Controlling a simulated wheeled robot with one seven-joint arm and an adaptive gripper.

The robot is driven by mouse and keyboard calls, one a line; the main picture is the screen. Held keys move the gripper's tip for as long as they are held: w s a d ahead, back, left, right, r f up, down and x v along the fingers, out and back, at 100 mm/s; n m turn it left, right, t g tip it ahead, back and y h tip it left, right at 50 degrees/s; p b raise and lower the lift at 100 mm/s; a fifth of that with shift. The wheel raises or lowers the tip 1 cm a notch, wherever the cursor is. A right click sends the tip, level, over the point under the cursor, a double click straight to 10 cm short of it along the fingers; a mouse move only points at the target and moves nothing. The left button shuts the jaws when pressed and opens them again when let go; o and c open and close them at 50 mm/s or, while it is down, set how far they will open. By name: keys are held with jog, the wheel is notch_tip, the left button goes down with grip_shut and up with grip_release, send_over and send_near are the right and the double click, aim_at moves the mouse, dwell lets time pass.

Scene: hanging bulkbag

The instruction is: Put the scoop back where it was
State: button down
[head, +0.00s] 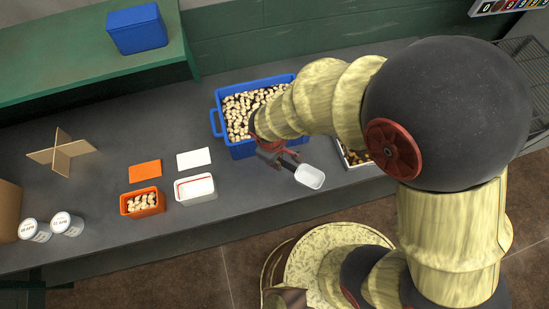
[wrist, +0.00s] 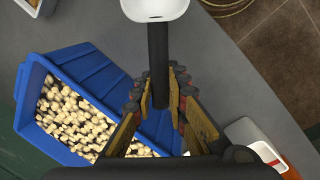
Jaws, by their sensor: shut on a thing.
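My gripper (head: 283,158) is shut on the black handle of the scoop, whose white bowl (head: 310,176) sticks out to the right in the head view. In the wrist view the scoop's bowl (wrist: 155,8) is at the top edge and its dark handle (wrist: 158,60) runs down between my fingertips (wrist: 161,98). The scoop is over the grey counter (head: 250,190), beside the near side of the blue crate (head: 243,149). I cannot tell whether the bowl touches the counter. The crate holds many peanuts.
An orange tub (head: 142,205) with peanuts and a white tub (head: 196,190) stand left of the scoop, with orange and white cards behind them. A second tray (head: 347,163) is partly hidden by my arm. Two white cans (head: 66,224) and a cardboard divider (head: 62,151) stand farther left.

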jog(key=w+f, duration=0.1)
jog(key=f, duration=0.1)
jog(key=w+a+f, duration=0.1)
jog(key=w+f, duration=0.1)
jog(key=w+f+b, duration=0.1)
jog(key=w+f, duration=0.1)
jog(key=shift+w+a+f, duration=0.2)
jog(key=shift+a, duration=0.15)
jog(key=shift+f+b, duration=0.3)
jog(key=shift+f, duration=1.1)
jog(key=shift+f, duration=0.2)
jog(key=c, duration=1.8)
grip_release()
jog(key=shift+o, duration=0.2)
